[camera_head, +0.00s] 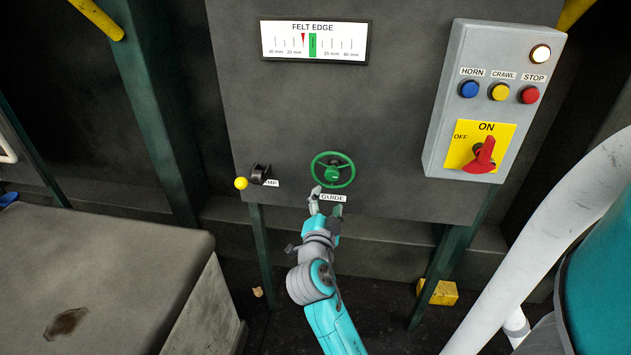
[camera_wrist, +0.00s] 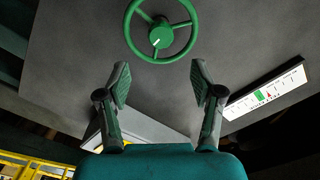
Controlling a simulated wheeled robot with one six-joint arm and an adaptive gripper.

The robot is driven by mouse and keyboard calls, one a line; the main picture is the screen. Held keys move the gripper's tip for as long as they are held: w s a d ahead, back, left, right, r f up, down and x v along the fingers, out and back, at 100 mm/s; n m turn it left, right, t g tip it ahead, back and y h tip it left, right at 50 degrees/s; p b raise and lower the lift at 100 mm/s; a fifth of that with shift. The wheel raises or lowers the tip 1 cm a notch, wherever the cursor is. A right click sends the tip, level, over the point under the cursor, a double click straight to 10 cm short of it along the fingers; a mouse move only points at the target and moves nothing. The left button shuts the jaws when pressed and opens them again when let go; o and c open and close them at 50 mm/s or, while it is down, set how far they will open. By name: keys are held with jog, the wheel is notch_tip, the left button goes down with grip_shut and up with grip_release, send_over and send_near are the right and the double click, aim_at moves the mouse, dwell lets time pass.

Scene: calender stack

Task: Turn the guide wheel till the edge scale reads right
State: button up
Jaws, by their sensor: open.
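The green guide wheel (camera_head: 333,170) is on the dark panel above the GUIDE label (camera_head: 333,198). The FELT EDGE scale (camera_head: 314,41) is at the top of the panel. Its red pointer (camera_head: 303,40) stands left of the green band (camera_head: 313,45). My gripper (camera_head: 327,196) is just below the wheel in the head view, open and empty. In the wrist view the wheel (camera_wrist: 160,28) lies ahead of the two spread fingers (camera_wrist: 159,78), apart from them, with a white mark on its hub. The scale (camera_wrist: 264,90) shows tilted at the right there.
A grey control box (camera_head: 495,100) with HORN, CRAWL and STOP buttons, a lit lamp (camera_head: 541,54) and a red switch (camera_head: 484,156) pointing to ON is at the right. A yellow-knobbed lever (camera_head: 241,183) sticks out left of the wheel. A grey block (camera_head: 110,255) stands at lower left.

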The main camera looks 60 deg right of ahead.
aim_at(332, 177)
jog(key=x, duration=1.1)
jog(key=shift+a+r, duration=0.1)
jog(key=c, duration=1.1)
